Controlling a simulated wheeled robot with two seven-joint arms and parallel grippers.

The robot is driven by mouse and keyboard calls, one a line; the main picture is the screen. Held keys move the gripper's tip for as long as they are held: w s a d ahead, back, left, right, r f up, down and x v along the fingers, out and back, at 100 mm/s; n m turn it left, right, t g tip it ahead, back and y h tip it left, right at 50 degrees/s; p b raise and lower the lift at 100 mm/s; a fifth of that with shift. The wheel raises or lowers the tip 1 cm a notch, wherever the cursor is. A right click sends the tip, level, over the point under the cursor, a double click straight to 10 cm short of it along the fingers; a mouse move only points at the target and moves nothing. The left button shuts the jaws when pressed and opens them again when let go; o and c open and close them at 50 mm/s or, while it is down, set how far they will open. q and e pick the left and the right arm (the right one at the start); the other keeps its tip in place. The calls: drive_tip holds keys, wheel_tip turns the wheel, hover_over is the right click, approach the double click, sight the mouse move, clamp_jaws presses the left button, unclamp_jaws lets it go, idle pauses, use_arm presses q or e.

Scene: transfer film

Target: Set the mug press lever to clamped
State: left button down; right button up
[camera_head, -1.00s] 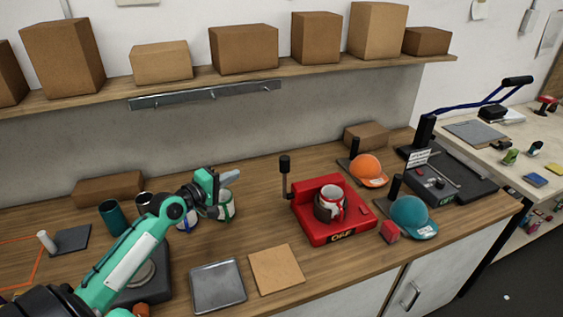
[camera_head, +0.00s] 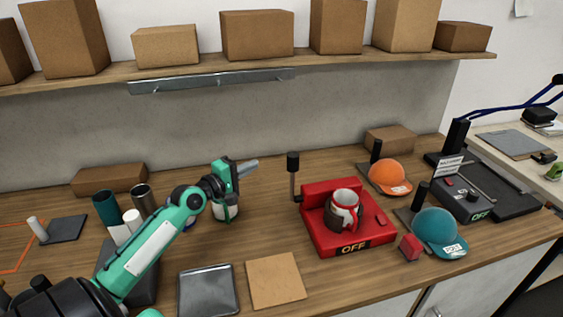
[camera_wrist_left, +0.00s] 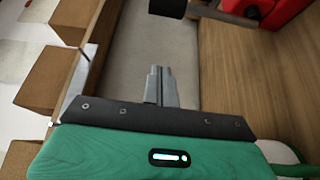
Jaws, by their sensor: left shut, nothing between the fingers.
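The red mug press (camera_head: 322,235) stands on the wooden bench right of centre in the head view, with an "OFF" label on its front. A white mug with red marks (camera_head: 346,201) sits in its dark holder. The press lever (camera_head: 292,170), a grey rod with a black knob, stands upright at the press's left side. My left gripper (camera_head: 249,164) is shut and empty, in the air left of the lever and apart from it. In the left wrist view its closed fingers (camera_wrist_left: 160,84) point toward the wall, and the black knob (camera_wrist_left: 168,8) shows at the top edge. My right gripper is not in view.
An orange cap (camera_head: 389,177) and a teal cap (camera_head: 438,228) stand right of the press, with a red block (camera_head: 411,247) nearby. A metal tray (camera_head: 207,291) and a cork-coloured board (camera_head: 275,281) lie in front. A shelf with boxes (camera_head: 258,36) hangs above.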

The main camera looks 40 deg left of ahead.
use_arm(q)
drive_tip(key=shift+w, duration=0.15)
drive_tip(key=w, duration=0.1)
drive_tip(key=p, duration=0.6)
hover_over(292, 178)
drive_tip(key=a, duration=0.4)
drive_tip(key=shift+s+d, duration=0.15)
drive_tip(key=shift+d, duration=0.05)
drive_tip(key=shift+f, duration=0.1)
